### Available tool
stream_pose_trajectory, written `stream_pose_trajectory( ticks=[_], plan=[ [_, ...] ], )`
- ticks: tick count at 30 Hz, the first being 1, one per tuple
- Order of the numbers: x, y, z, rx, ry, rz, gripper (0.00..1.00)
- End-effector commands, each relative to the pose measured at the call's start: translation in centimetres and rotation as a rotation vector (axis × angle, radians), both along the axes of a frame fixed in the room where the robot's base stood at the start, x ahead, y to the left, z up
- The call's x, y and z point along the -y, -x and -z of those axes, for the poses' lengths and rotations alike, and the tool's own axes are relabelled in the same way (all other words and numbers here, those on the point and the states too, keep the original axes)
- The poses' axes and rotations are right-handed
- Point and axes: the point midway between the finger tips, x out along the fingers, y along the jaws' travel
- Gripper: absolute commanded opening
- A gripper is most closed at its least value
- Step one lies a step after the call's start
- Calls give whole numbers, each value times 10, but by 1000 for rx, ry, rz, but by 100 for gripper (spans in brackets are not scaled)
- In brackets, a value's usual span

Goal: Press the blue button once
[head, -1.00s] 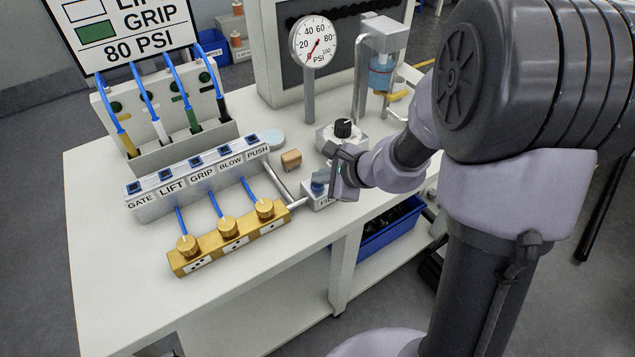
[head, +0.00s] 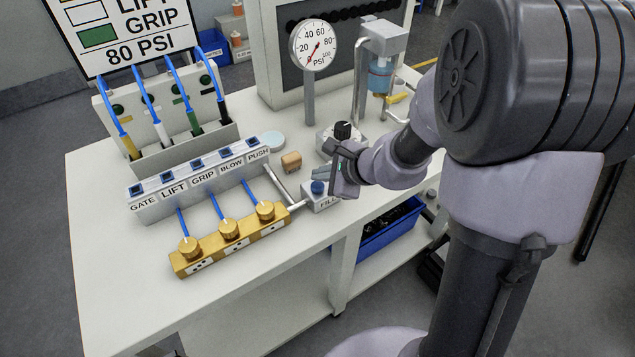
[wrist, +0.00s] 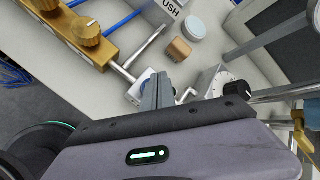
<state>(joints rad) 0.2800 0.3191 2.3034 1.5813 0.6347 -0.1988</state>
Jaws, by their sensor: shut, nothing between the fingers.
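The blue button (head: 318,187) sits on top of a small white box labelled FILL (head: 322,201) near the table's right front edge. My gripper (head: 322,172) is shut and empty, its fingertips just above and behind the button in the head view. A gap seems to show between fingers and button, but I cannot tell its exact size. In the wrist view the shut fingers (wrist: 158,86) point at the white box (wrist: 138,92) and hide most of its top, so the button is not clear there.
A black knob on a white box (head: 342,131) stands close behind my gripper. A brown block (head: 291,161) and pale round disc (head: 274,141) lie left of it. The brass manifold (head: 228,240) and labelled switch row (head: 200,179) stand farther left. The table's front left is clear.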

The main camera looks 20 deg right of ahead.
Motion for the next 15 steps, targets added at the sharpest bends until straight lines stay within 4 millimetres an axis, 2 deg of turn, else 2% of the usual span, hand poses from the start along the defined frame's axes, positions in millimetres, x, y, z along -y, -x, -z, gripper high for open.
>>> stream_pose_trajectory(
  ticks=[5, 15],
  plan=[
    [0, 0, -3, 0, 0, 0, 0],
    [0, 0, -38, 1, 0, 1, 0]
  ],
)
